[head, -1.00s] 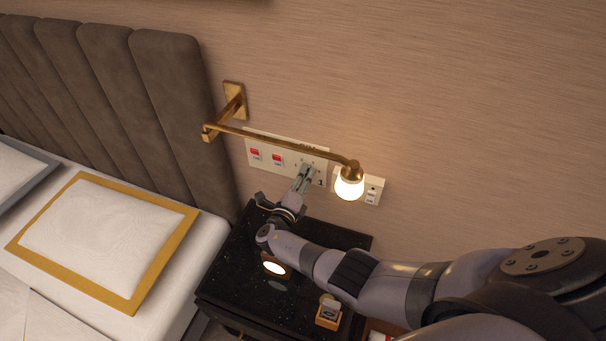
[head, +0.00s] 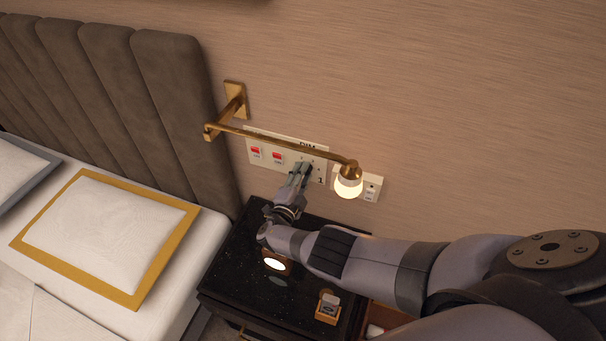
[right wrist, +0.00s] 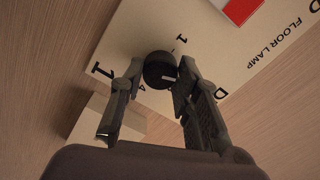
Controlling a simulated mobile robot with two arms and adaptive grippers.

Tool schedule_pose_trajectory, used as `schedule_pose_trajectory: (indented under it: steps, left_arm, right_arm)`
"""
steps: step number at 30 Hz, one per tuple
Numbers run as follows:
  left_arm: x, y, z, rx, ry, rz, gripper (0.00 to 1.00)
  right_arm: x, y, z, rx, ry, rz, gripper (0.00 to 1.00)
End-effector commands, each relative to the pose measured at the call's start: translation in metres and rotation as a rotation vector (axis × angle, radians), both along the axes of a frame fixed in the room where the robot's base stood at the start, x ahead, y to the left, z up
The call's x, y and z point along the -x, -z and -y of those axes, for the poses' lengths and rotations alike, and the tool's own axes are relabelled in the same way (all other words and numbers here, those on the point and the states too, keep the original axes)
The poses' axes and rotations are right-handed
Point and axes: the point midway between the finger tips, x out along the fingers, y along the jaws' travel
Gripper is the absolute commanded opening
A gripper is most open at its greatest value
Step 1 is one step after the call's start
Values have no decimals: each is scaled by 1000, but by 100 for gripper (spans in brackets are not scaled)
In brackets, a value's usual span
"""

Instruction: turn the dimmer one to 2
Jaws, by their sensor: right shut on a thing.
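The dimmer is a round black knob (right wrist: 160,68) with a short white mark, on a cream wall panel (right wrist: 213,48) printed with numbers. My right gripper (right wrist: 160,75) is shut on the knob, one finger on each side. In the right wrist view the white mark is on the knob's lower right; I cannot tell its exact setting. In the head view my right gripper (head: 301,170) reaches the right end of the panel (head: 264,139), and its fingers hide the knob. My left gripper is not in view.
A brass wall lamp arm (head: 275,141) crosses just in front of the panel, with a lit bulb (head: 348,183) at its right end. Below stands a black nightstand (head: 225,285) with a small boxed item (head: 328,308). A bed (head: 190,265) is at left.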

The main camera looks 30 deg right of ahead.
Motion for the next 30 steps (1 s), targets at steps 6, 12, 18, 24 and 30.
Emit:
schedule_pose_trajectory:
  steps: [6,12,18,24,30]
  left_arm:
    - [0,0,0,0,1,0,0]
    - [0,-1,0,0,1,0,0]
    - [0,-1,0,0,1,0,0]
    - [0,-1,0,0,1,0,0]
    - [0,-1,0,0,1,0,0]
  right_arm:
    - [-1,-1,-1,50,-2,-54,2]
    - [-1,-1,-1,70,-2,-77,2]
    - [-1,-1,-1,76,-2,-83,2]
    - [-1,-1,-1,76,-2,-83,2]
    - [-1,-1,-1,76,-3,-84,36]
